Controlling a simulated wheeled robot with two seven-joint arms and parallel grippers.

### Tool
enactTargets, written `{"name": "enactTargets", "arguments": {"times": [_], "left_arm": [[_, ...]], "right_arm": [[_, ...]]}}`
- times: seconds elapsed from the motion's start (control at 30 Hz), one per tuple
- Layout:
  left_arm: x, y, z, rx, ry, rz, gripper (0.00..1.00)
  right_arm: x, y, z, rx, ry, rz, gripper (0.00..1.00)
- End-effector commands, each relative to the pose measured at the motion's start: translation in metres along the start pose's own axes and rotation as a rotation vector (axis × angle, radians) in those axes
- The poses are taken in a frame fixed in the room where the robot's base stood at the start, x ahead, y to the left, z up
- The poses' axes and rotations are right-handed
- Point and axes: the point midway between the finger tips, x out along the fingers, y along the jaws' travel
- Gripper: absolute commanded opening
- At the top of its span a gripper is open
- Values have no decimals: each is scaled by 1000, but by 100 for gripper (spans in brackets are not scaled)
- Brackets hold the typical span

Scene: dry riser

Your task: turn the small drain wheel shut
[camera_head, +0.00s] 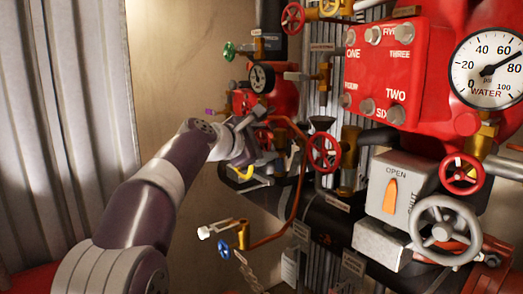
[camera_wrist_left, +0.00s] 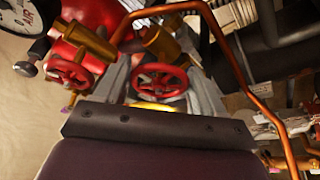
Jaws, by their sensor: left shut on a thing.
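My left gripper (camera_head: 252,130) reaches in from the left to the pipework at the back. In the left wrist view its two grey fingers (camera_wrist_left: 162,90) stand on either side of a small red spoked wheel (camera_wrist_left: 160,78), and it is shut on this wheel. I cannot read a label that marks it as the drain wheel. The gripper hides this wheel in the head view. A second small red wheel (camera_wrist_left: 72,72) is just left of the fingers, on a brass valve. My right gripper is in neither view.
A copper pipe (camera_head: 300,190) bends down close to the right of the gripper. Right of it are a red wheel (camera_head: 323,153), a grey OPEN/SHUT box (camera_head: 390,185) and a large grey wheel (camera_head: 445,230). A blue wheel (camera_head: 225,251) is below. Open space lies left of the pipework.

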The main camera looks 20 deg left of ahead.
Motion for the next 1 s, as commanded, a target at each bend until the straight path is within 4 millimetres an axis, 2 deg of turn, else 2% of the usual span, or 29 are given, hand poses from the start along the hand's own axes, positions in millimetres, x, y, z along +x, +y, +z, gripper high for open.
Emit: {"name": "enactTargets", "arguments": {"times": [0.03,0.6,1.0], "left_arm": [[2,-6,-3,36,-3,16,39],[2,-10,-5,535,-1,223,39],[3,-10,-6,847,0,351,39]], "right_arm": [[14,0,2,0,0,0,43],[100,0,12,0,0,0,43],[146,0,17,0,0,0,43]]}}
